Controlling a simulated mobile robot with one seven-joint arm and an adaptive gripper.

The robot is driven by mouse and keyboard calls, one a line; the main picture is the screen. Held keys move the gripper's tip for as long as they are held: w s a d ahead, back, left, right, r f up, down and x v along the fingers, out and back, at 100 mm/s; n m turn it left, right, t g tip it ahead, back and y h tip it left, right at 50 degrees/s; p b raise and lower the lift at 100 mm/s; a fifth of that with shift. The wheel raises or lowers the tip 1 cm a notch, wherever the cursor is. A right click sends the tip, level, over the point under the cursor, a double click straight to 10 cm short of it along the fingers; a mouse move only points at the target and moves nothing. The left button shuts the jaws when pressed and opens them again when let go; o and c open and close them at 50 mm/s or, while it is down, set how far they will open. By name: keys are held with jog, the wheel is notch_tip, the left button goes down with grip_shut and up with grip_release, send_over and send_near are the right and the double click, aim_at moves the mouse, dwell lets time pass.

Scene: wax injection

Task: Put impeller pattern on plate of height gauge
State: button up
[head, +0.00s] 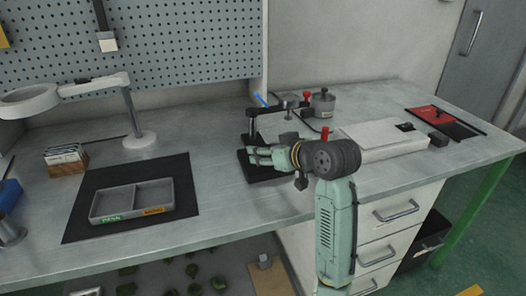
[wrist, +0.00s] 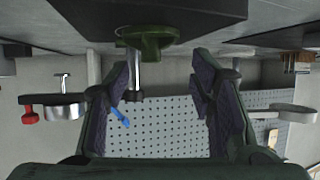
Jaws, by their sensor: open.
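The height gauge has a dark plate (head: 262,172) on the bench, with a thin post and a blue lever (head: 260,99) above. The wrist view is upside down, so the plate (wrist: 150,12) is at its top. The green impeller pattern (wrist: 152,42) appears to rest on this plate, with the gauge's metal spindle (wrist: 137,75) close to it. My gripper (head: 254,154) is open just above the plate. In the wrist view its fingers (wrist: 163,75) are apart, on either side of the pattern's line and clear of it. The pattern is not discernible in the head view.
A grey two-part tray (head: 132,217) lies on a black mat (head: 192,199) to the left. A magnifier lamp (head: 138,138) stands behind it. A pale machine (head: 375,141) and a grey pot (head: 323,106) are right of the gauge. Bare bench lies between mat and gauge.

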jog(key=v, duration=1)
jog(key=shift+b, duration=0.45)
jog(key=shift+s, duration=0.1)
